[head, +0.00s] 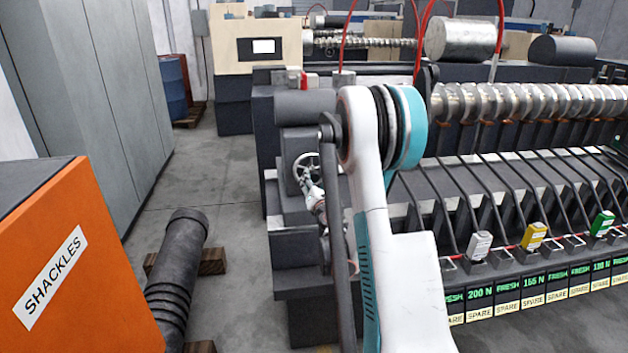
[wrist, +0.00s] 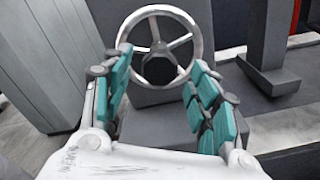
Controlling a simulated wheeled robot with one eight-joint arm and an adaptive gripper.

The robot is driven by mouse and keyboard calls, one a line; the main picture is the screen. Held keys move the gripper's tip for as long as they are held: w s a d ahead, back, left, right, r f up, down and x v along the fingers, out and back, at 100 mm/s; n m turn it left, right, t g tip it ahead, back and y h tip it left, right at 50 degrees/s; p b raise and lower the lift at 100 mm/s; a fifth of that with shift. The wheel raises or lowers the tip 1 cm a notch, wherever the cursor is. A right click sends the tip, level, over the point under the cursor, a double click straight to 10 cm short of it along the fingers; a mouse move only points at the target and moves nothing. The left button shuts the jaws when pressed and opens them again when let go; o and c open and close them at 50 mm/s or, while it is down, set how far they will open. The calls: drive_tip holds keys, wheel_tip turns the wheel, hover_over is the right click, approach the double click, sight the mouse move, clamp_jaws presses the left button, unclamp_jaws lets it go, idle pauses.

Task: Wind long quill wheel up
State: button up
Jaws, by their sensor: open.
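A spoked metal handwheel (head: 306,168) sits on the end face of the dark grey machine in the head view. In the head view my gripper (head: 310,190) is small and partly hidden by my arm. Which wheel the task names is not labelled.
An orange cabinet marked SHACKLES (head: 80,260) stands front left. A dark cannon barrel (head: 180,255) lies on wooden blocks beside it. Grey lockers (head: 95,90) line the left. Clear floor (head: 215,190) lies between lockers and machine. A long bed with tagged stations (head: 520,200) fills the right.

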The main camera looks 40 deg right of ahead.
sight(314, 178)
drive_tip(key=shift+x, duration=1.55)
drive_tip(key=shift+a, duration=0.1)
drive_tip(key=c, duration=1.1)
drive_tip(key=shift+o, duration=0.2)
